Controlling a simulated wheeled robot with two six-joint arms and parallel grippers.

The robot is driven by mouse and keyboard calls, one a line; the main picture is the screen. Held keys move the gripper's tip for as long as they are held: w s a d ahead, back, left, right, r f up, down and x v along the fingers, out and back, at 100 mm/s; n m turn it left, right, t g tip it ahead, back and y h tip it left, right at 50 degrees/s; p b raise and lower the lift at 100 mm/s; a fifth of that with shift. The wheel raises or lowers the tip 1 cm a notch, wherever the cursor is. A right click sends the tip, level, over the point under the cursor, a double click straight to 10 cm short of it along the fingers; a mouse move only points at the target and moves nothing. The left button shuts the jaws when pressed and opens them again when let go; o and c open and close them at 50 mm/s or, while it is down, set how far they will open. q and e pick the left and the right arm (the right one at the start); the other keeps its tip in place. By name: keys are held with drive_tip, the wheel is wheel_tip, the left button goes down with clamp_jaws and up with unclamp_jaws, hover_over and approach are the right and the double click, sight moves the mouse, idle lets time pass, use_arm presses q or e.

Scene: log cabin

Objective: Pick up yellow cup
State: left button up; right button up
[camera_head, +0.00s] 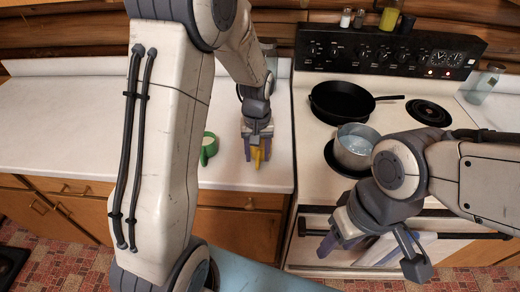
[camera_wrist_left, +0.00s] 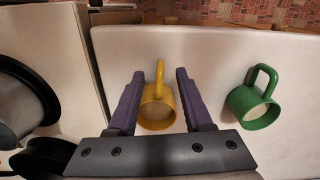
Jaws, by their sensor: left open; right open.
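The yellow cup (camera_wrist_left: 158,108) stands on the white counter, with its handle toward the top of the left wrist view. In the head view only a small part of the yellow cup (camera_head: 257,156) shows beneath my left gripper (camera_head: 257,152). In the left wrist view, the purple fingers of my left gripper (camera_wrist_left: 157,100) are open, one on each side of the cup. I cannot tell whether they touch it. My right gripper (camera_head: 372,245) is open and empty in front of the stove.
A green cup (camera_wrist_left: 254,98) stands beside the yellow one; it also shows in the head view (camera_head: 208,148). The stove (camera_head: 308,160) adjoins the counter (camera_head: 232,110), holding a black pan (camera_head: 340,101) and a metal pot (camera_head: 355,147). Free counter lies left of the green cup.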

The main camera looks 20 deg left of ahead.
sight(257, 161)
use_arm(q)
wheel_tip(257, 161, down, 5)
drive_tip(key=shift+s+r+p, duration=0.1)
drive_tip(key=shift+p, duration=0.4)
clamp_jaws()
idle(1.1)
